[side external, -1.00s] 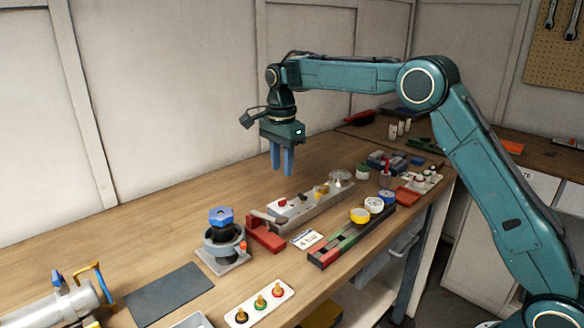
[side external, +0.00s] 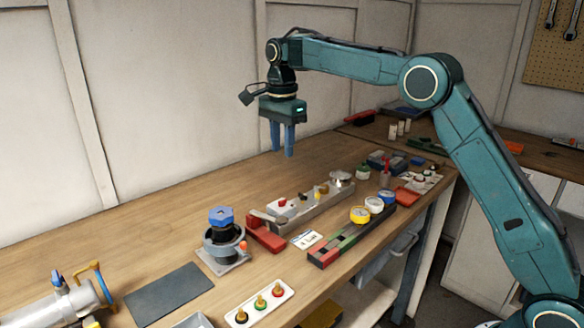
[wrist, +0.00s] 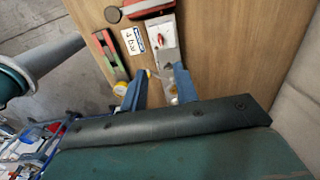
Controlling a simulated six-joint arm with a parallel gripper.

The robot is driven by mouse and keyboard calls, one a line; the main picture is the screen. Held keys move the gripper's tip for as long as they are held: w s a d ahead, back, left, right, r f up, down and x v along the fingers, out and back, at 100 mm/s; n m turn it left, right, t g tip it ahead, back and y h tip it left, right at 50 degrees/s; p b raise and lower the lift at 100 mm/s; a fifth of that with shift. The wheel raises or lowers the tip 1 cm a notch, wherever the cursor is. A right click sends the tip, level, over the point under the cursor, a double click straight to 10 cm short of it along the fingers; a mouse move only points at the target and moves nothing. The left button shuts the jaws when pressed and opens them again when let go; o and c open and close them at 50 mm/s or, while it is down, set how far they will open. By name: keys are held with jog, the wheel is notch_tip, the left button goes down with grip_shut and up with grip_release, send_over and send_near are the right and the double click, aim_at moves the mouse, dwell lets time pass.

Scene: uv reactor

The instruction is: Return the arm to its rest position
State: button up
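My gripper (side external: 283,141) hangs fingers-down in free air above the back of the wooden bench in the side view. Its two blue fingers are apart with nothing between them. In the wrist view the gripper (wrist: 158,82) also shows its fingers spread, with the bench far below. The arm is raised and reaches left from its base at the right.
Below are a grey panel block (side external: 313,207), a red-green-black rack (side external: 345,238) with round gauges (side external: 361,215), a red clamp (side external: 265,232), a blue-capped fixture (side external: 221,235) and a dark mat (side external: 168,291). A white wall (side external: 170,100) stands behind. The left rear bench is clear.

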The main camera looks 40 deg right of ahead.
jog(key=s+r+n+t, duration=0.2)
jog(key=s+r+n, duration=0.25)
jog(key=s, duration=0.55)
jog(key=s+r+n+t, duration=0.1)
jog(key=s+r+n, duration=0.35)
jog(key=s, duration=0.45)
jog(key=s+f+n+t, duration=0.1)
jog(key=s+f+n, duration=0.3)
jog(key=s, duration=0.6)
jog(key=s+f+n+t, duration=0.1)
jog(key=s+f+n, duration=0.4)
jog(key=s, duration=0.5)
jog(key=shift+d+t, duration=0.25)
jog(key=shift+t, duration=0.05)
jog(key=shift+w+r, duration=0.1)
jog(key=shift+w, duration=0.05)
